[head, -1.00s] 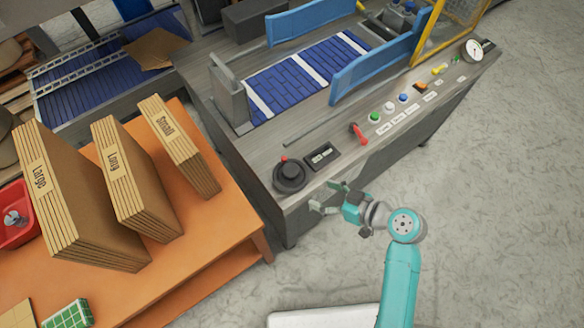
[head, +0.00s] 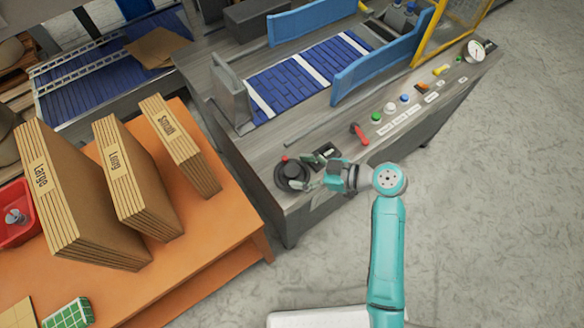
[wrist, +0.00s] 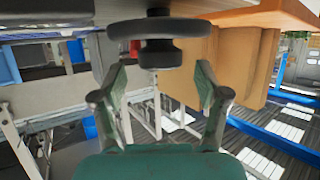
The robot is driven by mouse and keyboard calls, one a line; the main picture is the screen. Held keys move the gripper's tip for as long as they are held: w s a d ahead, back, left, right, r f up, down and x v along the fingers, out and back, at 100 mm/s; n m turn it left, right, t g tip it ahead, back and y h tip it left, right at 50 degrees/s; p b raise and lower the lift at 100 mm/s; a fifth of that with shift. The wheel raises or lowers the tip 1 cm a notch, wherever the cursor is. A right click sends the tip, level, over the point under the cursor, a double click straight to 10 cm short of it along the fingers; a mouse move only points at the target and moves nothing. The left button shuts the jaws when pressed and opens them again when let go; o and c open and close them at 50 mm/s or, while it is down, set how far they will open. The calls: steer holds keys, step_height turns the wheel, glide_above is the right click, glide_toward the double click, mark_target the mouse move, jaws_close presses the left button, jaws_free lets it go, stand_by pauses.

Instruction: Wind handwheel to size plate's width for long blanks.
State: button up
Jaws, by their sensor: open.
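The dark handwheel (head: 287,180) with a red knob (head: 285,158) sits at the near-left corner of the machine top. In the wrist view the handwheel (wrist: 158,28) shows as a dark disc on a thick hub, ahead of the fingers. My gripper (head: 310,172) is open at the wheel's right side, and the wrist view shows nothing between its fingers (wrist: 160,80). I cannot tell if they touch the wheel. A grey upright plate (head: 230,92), perhaps the size plate, stands left of the blue slatted bed. The long blanks (head: 130,185) stand on the orange table.
A small dark display (head: 327,152) beside the wheel is partly hidden by my gripper. A red lever (head: 359,133) and several coloured buttons line the front edge to the right. Large blanks (head: 75,200) and small blanks (head: 180,145) flank the long ones. Floor at right is clear.

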mark_target(294, 171)
steer(key=shift+x, duration=1.6)
steer(key=c, duration=1.2)
